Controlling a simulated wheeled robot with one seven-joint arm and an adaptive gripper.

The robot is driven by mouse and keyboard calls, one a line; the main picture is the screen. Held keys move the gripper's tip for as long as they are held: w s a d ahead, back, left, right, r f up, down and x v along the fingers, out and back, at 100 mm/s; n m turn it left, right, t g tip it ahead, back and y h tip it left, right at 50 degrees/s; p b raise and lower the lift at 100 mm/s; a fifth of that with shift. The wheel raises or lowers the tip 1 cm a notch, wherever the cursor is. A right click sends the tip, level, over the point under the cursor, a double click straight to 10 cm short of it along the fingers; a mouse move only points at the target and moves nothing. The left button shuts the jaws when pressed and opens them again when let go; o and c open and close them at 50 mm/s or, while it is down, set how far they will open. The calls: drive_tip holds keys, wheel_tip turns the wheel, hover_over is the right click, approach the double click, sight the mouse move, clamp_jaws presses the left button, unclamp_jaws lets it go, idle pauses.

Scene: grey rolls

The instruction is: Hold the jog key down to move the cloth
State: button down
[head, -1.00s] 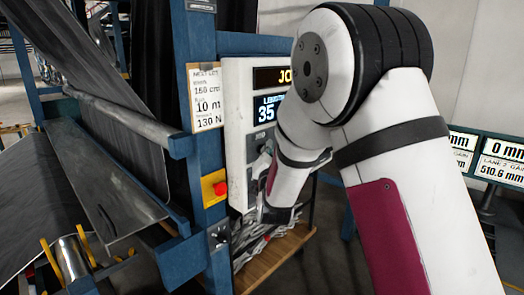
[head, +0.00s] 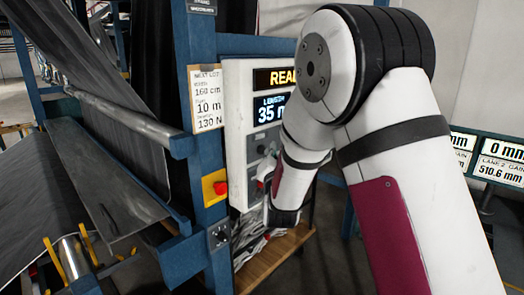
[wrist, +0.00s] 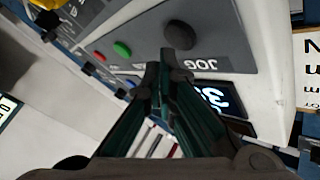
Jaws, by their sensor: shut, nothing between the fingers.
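The black round jog key (wrist: 180,35) stands out from the grey control panel, next to its upside-down JOG label in the wrist view. My gripper (wrist: 160,65) is shut and empty, its fingertips close beside the key's lower left edge in that view. I cannot tell whether they touch it. In the head view my arm hides most of the gripper and part of the control box (head: 235,130). The box's amber display (head: 283,78) starts with "REA", and the length display (head: 270,112) reads 35. The dark grey cloth (head: 105,70) hangs at the left.
A green button (wrist: 122,49) and a red button (wrist: 99,56) sit near the key. A red stop button on a yellow box (head: 220,188) is on the blue post. A wooden shelf (head: 265,262) with cluttered items lies below the control box.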

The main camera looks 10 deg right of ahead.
drive_tip(key=shift+s+d, duration=0.1)
drive_tip(key=s+d+p, duration=0.1)
drive_tip(key=s, duration=0.1)
drive_tip(key=s+d+p, duration=0.1)
drive_tip(key=s, duration=0.1)
drive_tip(key=shift+d, duration=0.35)
drive_tip(key=shift+w, duration=0.1)
drive_tip(key=s+a+r+n+g+y+b, duration=0.2)
drive_tip(key=s+r+n+g+y, duration=0.15)
drive_tip(key=s+g, duration=0.55)
drive_tip(key=s+f+n+g, duration=0.1)
drive_tip(key=s+n+g, duration=0.1)
drive_tip(key=s, duration=1.2)
drive_tip(key=s+d+f+n+g+b, duration=0.1)
drive_tip(key=s+f+n+g, duration=0.1)
drive_tip(key=s, duration=1.2)
drive_tip(key=shift+n+g+b, duration=0.3)
drive_tip(key=shift+n+g, duration=0.1)
drive_tip(key=shift+n, duration=0.45)
drive_tip(key=shift+f+h, duration=0.1)
drive_tip(key=shift+h, duration=0.15)
